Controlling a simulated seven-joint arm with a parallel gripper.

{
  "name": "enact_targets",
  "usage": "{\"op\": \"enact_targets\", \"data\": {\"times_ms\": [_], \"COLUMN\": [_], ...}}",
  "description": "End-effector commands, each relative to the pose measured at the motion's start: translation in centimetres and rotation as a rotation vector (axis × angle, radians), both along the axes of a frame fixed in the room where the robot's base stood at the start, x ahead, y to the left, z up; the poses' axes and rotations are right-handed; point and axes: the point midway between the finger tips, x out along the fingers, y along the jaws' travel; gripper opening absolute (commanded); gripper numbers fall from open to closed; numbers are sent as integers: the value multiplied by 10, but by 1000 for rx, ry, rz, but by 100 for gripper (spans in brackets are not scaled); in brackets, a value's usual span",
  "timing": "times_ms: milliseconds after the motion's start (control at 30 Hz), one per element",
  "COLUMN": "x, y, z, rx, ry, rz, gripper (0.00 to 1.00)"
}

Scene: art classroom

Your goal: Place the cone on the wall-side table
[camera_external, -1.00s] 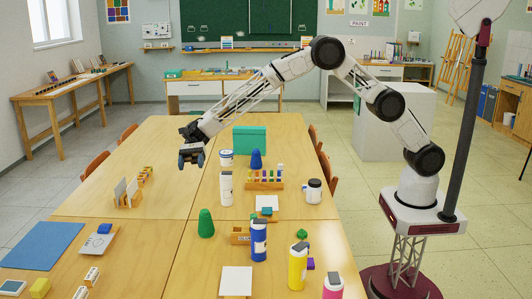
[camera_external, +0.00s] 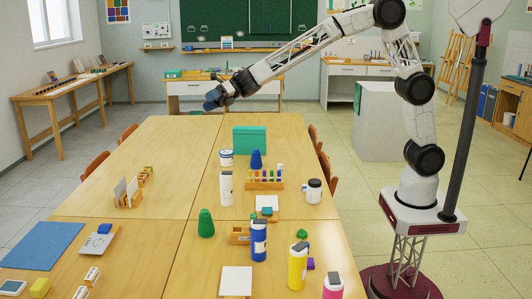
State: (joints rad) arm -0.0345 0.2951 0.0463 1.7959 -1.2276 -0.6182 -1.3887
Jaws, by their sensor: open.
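A green cone-like object (camera_external: 206,224) with a rounded top stands upright on the near part of the big central table (camera_external: 180,180). A blue cone-like object (camera_external: 256,160) stands upright farther back, by a rack of coloured pieces. The wall-side table (camera_external: 70,88) is a narrow wooden one along the left wall, under the window. My gripper (camera_external: 213,103) is high above the far end of the central table, well away from both cones. It is small and dark in this view, and I see nothing held in it.
A teal box (camera_external: 250,140), white jar (camera_external: 226,188), blue bottle (camera_external: 259,240) and yellow bottle (camera_external: 297,265) stand on the central table. Chairs line its sides. Small items stand along the wall-side table. Open floor lies between the two tables.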

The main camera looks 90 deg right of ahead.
Motion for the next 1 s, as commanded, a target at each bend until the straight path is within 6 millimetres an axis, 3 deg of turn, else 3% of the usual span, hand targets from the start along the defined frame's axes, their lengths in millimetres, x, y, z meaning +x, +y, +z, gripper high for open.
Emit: {"op": "enact_targets", "data": {"times_ms": [200,500,767,1000], "x": [-42,-113,-186,-263], "y": [-32,-76,-110,-134], "z": [29,50,54,48], "rx": [144,372,588,797], "ry": [116,277,415,539], "rz": [-235,-555,-824,-1068], "gripper": [69,69,69,69]}}
